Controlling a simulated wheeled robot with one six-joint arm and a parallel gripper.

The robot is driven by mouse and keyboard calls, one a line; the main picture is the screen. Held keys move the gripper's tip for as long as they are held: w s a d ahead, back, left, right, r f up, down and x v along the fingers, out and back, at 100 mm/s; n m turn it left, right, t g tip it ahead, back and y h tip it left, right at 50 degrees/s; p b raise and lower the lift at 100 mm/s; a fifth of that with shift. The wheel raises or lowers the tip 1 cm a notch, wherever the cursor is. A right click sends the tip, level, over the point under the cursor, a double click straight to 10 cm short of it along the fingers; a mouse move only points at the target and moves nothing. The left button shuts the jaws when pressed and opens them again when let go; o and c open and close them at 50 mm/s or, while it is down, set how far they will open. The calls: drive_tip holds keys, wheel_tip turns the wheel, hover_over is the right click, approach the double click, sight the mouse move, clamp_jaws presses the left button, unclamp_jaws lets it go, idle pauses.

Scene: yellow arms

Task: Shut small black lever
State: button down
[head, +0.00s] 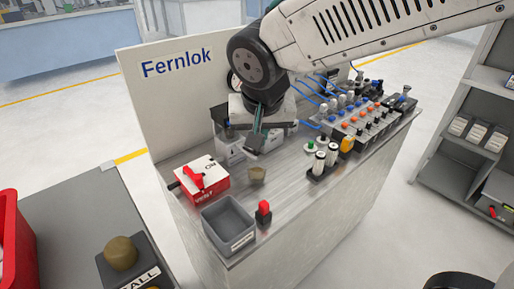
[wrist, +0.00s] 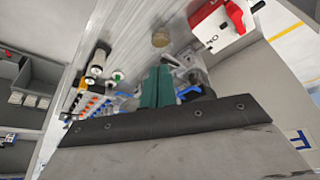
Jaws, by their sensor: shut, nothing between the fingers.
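My gripper (head: 257,138) hangs over the steel bench, its green fingers pointing down and together, with nothing between them. In the wrist view the fingers (wrist: 157,86) are side by side in front of a clear fitting with a blue handle (wrist: 188,91). I cannot single out the small black lever for certain. A row of fittings with small black, orange and white tops (head: 362,118) stands right of my gripper, apart from it. Clear blocks (head: 230,148) stand just behind and beside the fingers, partly hidden by my gripper.
A red and white box with a red handle (head: 207,170) and a grey bin (head: 229,224) are at the bench's front left. A red-topped switch (head: 263,213) stands beside the bin. White-capped cylinders (head: 320,163) stand right of my gripper. A tall "Fernlok" panel (head: 180,92) backs the bench.

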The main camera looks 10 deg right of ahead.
drive_tip(key=w+f, duration=0.7)
drive_tip(key=f, duration=0.2)
drive_tip(key=shift+w+f, duration=0.15)
drive_tip(key=shift+w, duration=0.2)
drive_tip(key=shift+d, duration=0.1)
idle(0.5)
